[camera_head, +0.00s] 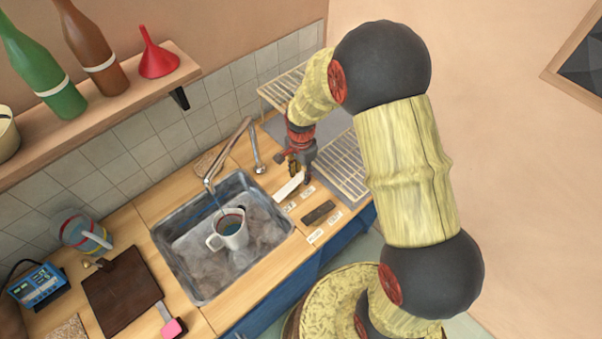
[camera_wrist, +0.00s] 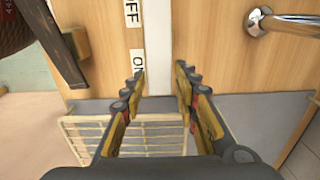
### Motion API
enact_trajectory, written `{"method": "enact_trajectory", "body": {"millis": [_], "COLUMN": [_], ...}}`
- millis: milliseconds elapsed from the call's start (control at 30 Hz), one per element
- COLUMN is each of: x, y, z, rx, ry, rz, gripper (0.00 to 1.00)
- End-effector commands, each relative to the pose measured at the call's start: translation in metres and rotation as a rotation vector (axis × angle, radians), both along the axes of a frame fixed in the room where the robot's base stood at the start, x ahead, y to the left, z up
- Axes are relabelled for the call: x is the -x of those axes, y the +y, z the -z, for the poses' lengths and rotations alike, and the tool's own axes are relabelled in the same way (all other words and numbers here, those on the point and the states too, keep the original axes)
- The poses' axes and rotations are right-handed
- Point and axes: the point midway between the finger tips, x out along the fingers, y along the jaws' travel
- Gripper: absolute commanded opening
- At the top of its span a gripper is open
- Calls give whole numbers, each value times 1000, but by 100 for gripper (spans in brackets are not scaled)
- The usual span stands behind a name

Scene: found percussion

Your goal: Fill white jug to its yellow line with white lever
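The white jug (camera_head: 230,232) stands upright in the metal sink under the spout, its handle to the left. A thin blue stream runs from the spout into it, and bluish liquid shows inside. Coloured marks show inside the rim; I cannot make out a yellow line or the exact level. The white lever (camera_head: 289,186) lies on the counter right of the sink, beside OFF and ON labels. It also shows in the wrist view (camera_wrist: 157,40). My gripper (camera_head: 300,178) is open at the lever's far end; in the wrist view its fingertips (camera_wrist: 160,84) stand on either side of it.
A dark brown lever (camera_head: 318,213) with its own labels is close by the white one. The metal faucet (camera_head: 228,155) rises behind the sink. Wire racks (camera_head: 345,165) lie beyond my gripper. A clear banded container (camera_head: 78,232) and dark board (camera_head: 122,290) are at left.

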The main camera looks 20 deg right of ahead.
Motion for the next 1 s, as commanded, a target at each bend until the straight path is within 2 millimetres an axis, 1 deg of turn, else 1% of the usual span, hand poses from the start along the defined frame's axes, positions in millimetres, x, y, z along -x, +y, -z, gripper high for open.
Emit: {"method": "enact_trajectory", "body": {"millis": [67, 500, 667, 1000], "x": [0, 0, 0, 2], "y": [0, 0, 1, 4], "z": [0, 0, -1, -5], "rx": [0, 0, 13, 107], "ry": [0, 0, -4, -43], "rz": [0, 0, -1, -1], "gripper": [24, 0, 0, 0]}}
